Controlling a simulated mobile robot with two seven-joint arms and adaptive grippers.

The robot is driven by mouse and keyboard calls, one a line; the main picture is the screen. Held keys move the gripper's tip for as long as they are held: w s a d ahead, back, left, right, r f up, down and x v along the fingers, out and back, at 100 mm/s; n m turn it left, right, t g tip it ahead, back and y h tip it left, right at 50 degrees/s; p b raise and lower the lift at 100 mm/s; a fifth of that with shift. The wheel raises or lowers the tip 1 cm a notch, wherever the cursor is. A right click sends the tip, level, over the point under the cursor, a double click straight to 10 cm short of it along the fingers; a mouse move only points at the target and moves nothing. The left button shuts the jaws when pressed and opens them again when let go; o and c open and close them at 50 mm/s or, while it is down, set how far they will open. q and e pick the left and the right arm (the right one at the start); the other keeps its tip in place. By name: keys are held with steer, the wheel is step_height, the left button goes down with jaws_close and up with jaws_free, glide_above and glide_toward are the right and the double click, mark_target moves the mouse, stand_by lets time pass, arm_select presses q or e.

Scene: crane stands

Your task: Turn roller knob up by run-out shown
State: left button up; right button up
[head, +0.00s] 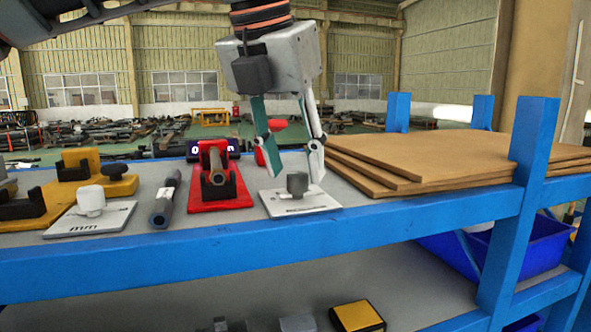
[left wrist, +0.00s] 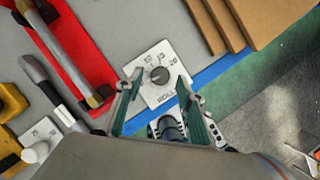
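The roller plate (head: 325,203) is white with a dark grey knob (head: 297,183), and lies near the shelf's front edge. In the left wrist view the knob (left wrist: 160,75) is ringed by numbers, with "ROLL" readable on the plate (left wrist: 157,97). My left gripper (head: 291,160) is open and points down above the knob; in the wrist view its green-padded fingers (left wrist: 158,82) stand on either side of it, and contact cannot be told. A dark display (head: 236,147) shows part of a light character; its reading is mostly hidden behind the red stand (head: 222,200). My right gripper is not in view.
A second plate (head: 118,216) marked "mm" carries a white knob (head: 91,199). A dark grey cylindrical tool (head: 165,203) lies beside the red stand. Yellow stands (head: 118,187) are at left. Brown boards (head: 420,160) and a blue post (head: 526,165) are close on the right.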

arm_select(q)
steer(key=shift+x, duration=0.95)
steer(key=shift+r, duration=0.1)
jaws_close()
steer(key=shift+m+p, duration=0.35)
steer(key=shift+m, duration=0.05)
steer(key=shift+w+m+g+h+p, duration=0.1)
steer(key=shift+m+g+h+p, duration=0.3)
steer(key=shift+m, duration=0.6)
steer(key=m+g+h, duration=0.1)
steer(key=m, duration=0.3)
steer(key=shift+w+a+m, duration=0.1)
steer(key=shift+m, duration=0.3)
